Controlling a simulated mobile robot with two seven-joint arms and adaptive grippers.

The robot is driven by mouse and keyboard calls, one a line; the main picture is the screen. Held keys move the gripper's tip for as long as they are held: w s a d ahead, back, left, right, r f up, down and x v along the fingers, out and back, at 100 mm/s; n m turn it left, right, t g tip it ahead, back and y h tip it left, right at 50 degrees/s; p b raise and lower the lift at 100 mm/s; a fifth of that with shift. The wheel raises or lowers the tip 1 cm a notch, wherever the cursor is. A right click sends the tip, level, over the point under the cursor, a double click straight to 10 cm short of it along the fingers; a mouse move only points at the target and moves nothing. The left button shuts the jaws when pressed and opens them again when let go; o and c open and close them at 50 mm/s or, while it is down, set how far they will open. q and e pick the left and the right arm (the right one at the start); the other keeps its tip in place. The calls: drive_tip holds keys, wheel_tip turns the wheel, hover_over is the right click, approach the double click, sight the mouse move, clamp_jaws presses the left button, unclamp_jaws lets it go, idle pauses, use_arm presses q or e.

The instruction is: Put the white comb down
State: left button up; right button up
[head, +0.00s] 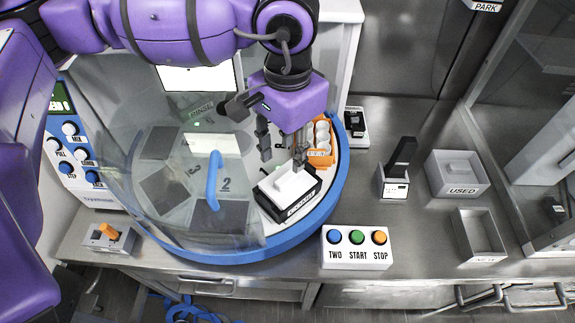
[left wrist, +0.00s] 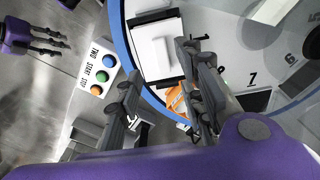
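What seems to be the white comb, a white block with a raised ridge (head: 289,183), sits on a black-framed tray (head: 291,212) on the round blue-rimmed deck. It also shows in the left wrist view (left wrist: 160,54). My left gripper (head: 282,160) is just above and behind it, with its fingers spread and nothing between them. In the left wrist view the open fingers (left wrist: 160,62) stand apart over the tray's lower edge. I see no clear contact with the block. My right gripper (left wrist: 48,39) shows at the upper left there, its fingers apart and empty.
An orange rack (head: 320,148) stands right behind the tray. A clear curved cover with a blue handle (head: 213,181) is on the left. A TWO/START/STOP button box (head: 357,248) is in front. Grey bins (head: 457,174) and a black-topped device (head: 394,180) stand right.

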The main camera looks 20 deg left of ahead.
use_arm(q)
drive_tip(key=shift+r, duration=2.1)
